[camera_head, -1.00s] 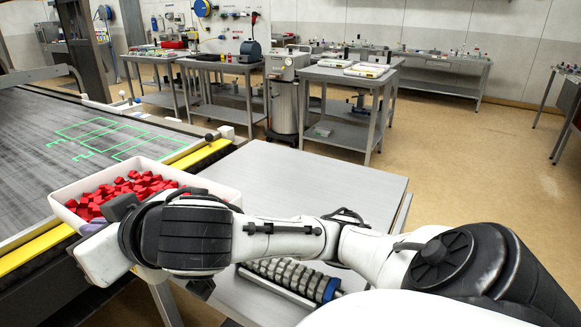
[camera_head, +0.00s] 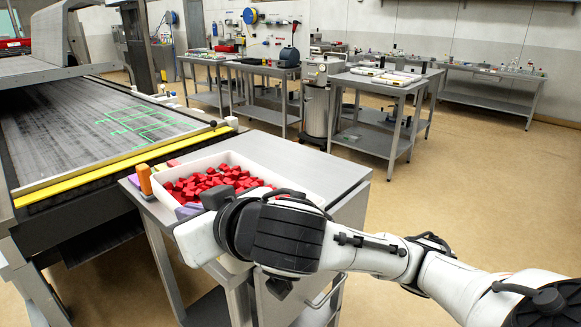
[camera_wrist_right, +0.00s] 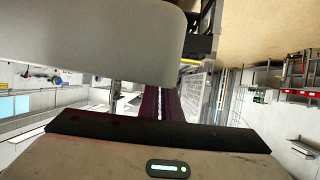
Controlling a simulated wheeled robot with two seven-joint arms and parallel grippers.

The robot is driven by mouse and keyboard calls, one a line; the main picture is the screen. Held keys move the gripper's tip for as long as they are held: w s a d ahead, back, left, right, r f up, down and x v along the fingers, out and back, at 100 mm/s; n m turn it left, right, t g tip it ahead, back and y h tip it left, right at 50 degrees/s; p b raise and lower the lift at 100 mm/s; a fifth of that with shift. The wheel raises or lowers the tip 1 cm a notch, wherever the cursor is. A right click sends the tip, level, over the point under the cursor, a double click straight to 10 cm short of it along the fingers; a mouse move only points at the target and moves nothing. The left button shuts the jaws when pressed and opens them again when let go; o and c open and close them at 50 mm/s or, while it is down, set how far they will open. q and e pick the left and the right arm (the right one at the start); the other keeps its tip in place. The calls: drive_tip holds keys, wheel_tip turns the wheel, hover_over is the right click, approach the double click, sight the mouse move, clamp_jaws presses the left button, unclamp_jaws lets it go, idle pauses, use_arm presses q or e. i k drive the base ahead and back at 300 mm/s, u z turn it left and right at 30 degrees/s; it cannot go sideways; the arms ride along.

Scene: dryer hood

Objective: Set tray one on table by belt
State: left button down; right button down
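The white tray (camera_head: 313,194) with many red cubes (camera_head: 212,184) is over the grey table (camera_head: 333,171) beside the belt. It looks level, but my arm hides its near side and I cannot tell whether its whole base touches the tabletop. My right gripper (camera_head: 197,241) is at the tray's near left side; its fingertips are hidden, so its grip does not show. The right wrist view shows a grey rounded body above, a dark bar below and a purple strip between them. My left gripper is not in view.
The belt (camera_head: 75,125) with its yellow edge (camera_head: 110,172) runs along the left. An orange block (camera_head: 145,180) stands at the table's left corner, and a purple piece (camera_head: 187,212) is by the tray. The tabletop right of the tray is clear. Other tables (camera_head: 385,85) stand behind.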

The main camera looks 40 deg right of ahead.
sight(271, 168)
drive_tip(key=z, duration=0.5)
drive_tip(key=i, duration=1)
